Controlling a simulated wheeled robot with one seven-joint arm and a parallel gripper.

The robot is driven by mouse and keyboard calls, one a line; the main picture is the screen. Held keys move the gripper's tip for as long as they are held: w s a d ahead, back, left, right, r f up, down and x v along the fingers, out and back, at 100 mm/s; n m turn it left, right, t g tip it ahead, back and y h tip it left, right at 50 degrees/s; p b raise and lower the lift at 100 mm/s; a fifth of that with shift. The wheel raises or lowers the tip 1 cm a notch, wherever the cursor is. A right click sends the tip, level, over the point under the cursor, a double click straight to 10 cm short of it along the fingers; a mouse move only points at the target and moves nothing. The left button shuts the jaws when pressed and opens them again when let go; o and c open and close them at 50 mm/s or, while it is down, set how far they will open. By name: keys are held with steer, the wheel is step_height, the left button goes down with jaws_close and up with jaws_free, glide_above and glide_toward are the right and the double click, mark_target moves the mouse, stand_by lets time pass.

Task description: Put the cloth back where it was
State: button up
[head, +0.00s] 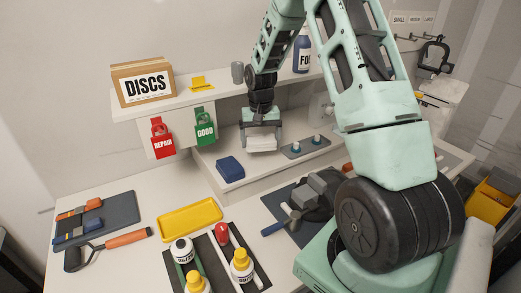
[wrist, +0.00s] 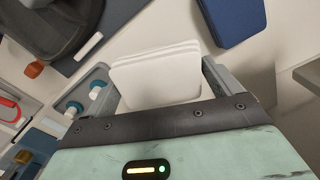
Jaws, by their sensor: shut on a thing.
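My gripper (head: 262,138) is over the raised white ledge in the head view, pointing down. It is shut on a white folded cloth (head: 261,145), which looks like several flat layers between the fingers. In the wrist view the white cloth (wrist: 157,76) spans the space between the two fingers. I cannot tell whether its underside touches the ledge. A blue folded cloth (head: 230,168) lies on the ledge to the left and nearer; it also shows at the top right of the wrist view (wrist: 236,18).
Above stands a shelf with a DISCS box (head: 144,83) and a grey cup (head: 237,72). Red and green tags hang below it. A yellow tray (head: 190,219) and bottles (head: 241,264) stand in front.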

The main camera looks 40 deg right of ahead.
mark_target(261, 161)
steer(key=shift+f+p, duration=0.75)
steer(key=shift+f, duration=2.25)
steer(key=shift+f, duration=0.1)
steer(key=shift+f, duration=0.1)
steer(key=o, duration=0.8)
steer(key=shift+o, duration=0.2)
step_height(261, 161, up, 12)
steer(key=b, duration=0.4)
steer(key=shift+r, duration=0.2)
